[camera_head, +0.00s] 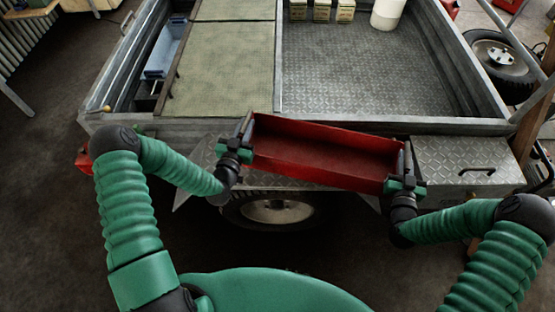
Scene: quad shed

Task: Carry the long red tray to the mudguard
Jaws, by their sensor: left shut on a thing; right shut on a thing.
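The long red tray (322,166) is an open, empty box in the middle of the head view, in front of the trailer's near side wall. It is tilted in the picture, its right end lower than its left. My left gripper (238,146) is shut on its left end. My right gripper (404,180) is shut on its right end. The mudguard (204,154) is a grey tread-plate shelf above the wheel, partly hidden behind the tray. I cannot tell whether the tray touches it.
The trailer bed (370,75) lies beyond, with small boxes (322,11) and a white cylinder (387,14) at its back. A tread-plate toolbox (465,165) with a handle stands right of the tray. A wheel (270,210) is below. Bare floor (45,140) lies to the left.

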